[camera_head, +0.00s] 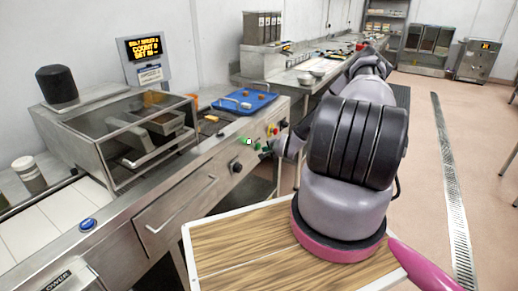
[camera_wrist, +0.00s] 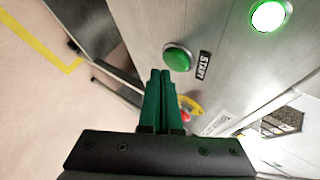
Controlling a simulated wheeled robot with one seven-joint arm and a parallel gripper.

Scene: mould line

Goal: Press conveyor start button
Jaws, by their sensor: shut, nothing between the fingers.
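The green start button (camera_wrist: 177,58) sits on the steel panel in the wrist view, beside a dark label reading START (camera_wrist: 203,65). My gripper (camera_wrist: 160,73) has its green fingers shut together with nothing between them. In the wrist picture the tips appear just below and left of the button; I see no clear contact. In the head view my gripper (camera_head: 264,150) is at the machine's front panel, close to a lit green lamp (camera_head: 248,141). The lamp also glows in the wrist view (camera_wrist: 268,15). The start button is hard to make out in the head view.
A red button on a yellow plate (camera_wrist: 185,116) lies beyond my fingers. A black knob (camera_head: 237,167) and a drawer (camera_head: 188,200) are on the front panel. A blue tray (camera_head: 228,107) rests on top. A wooden board (camera_head: 225,262) lies below my arm.

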